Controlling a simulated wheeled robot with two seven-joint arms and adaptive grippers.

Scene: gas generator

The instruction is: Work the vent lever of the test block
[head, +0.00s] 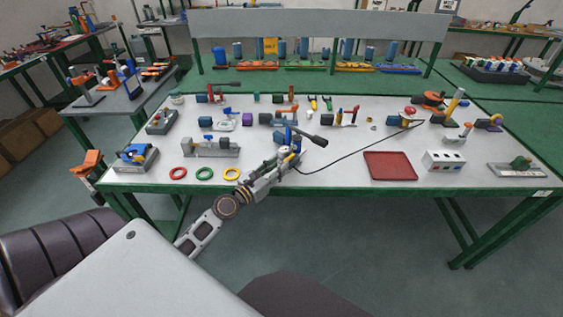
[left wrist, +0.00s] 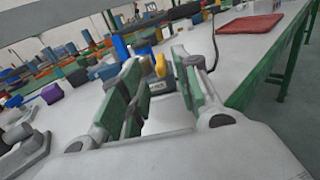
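My left gripper (head: 287,153) reaches over the front middle of the white table. It is at a small blue-and-grey device with a black-ended lever (head: 315,140), which may be the test block; the arm partly hides it. In the left wrist view my left gripper (left wrist: 155,68) has its two green-padded fingers apart. A yellow part (left wrist: 160,65) and a blue upright (left wrist: 120,46) show just beyond the fingers. I cannot tell whether a finger touches the device. My right gripper is not in view.
A thin black cable (head: 350,155) curves across the table from beside the gripper. A red tray (head: 390,165) and a white socket box (head: 443,160) lie to the right. Red, green and yellow rings (head: 204,173) lie front left. Several small fittings stand behind.

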